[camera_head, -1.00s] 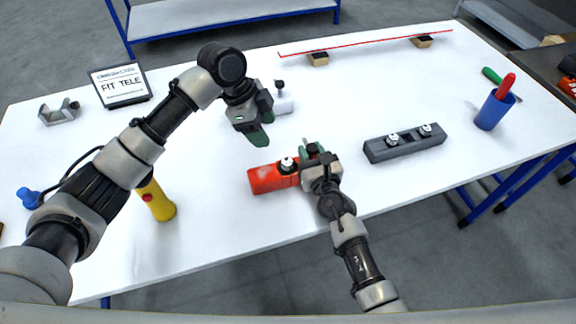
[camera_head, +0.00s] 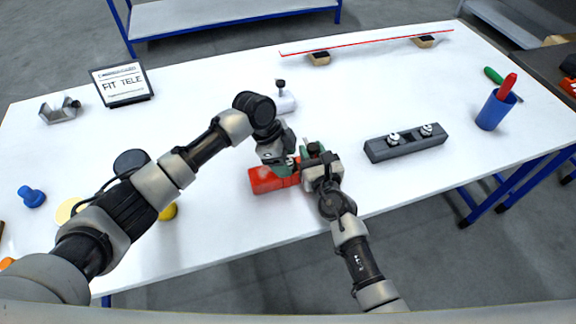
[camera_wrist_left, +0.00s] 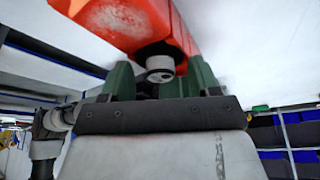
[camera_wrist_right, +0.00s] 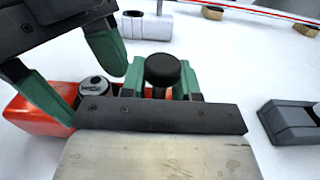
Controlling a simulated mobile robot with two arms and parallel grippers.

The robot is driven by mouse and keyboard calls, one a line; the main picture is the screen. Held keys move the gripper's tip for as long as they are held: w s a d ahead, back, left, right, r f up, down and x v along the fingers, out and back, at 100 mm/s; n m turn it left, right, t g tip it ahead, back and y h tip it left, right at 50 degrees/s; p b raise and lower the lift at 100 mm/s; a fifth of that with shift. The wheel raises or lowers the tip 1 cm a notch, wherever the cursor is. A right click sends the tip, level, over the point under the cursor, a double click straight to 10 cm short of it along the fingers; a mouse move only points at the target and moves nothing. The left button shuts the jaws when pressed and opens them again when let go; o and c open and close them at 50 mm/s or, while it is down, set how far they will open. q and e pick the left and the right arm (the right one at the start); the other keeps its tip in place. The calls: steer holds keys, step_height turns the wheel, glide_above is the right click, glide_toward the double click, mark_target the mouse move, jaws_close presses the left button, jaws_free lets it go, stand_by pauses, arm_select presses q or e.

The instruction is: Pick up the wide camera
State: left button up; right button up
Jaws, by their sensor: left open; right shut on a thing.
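The red nosecone (camera_head: 268,181) lies on the white table at front centre. A round silver-and-black camera (camera_wrist_right: 93,88) stands up from its top; I take it for the wide camera. It also shows in the left wrist view (camera_wrist_left: 158,68). My left gripper (camera_head: 284,164) is open, its green fingers on either side of the camera, with gaps visible in the left wrist view. My right gripper (camera_head: 312,150) is shut at the nosecone's right end, on a black knob (camera_wrist_right: 163,70) between its fingers. The two grippers are very close together. The left hand hides part of the nosecone.
A dark grey block (camera_head: 405,147) with two silver-and-black round pieces stands to the right. Behind are a small white piece with a black knob (camera_head: 285,103) and a sign reading FIT TELE (camera_head: 123,84). A blue cup (camera_head: 495,109) stands far right.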

arm_select(q)
steer(key=c, duration=1)
steer(key=shift+r, duration=0.1)
steer(key=shift+c, duration=0.2)
arm_select(e)
steer(key=o, duration=1.1)
arm_select(q)
step_height(320, 180, up, 10)
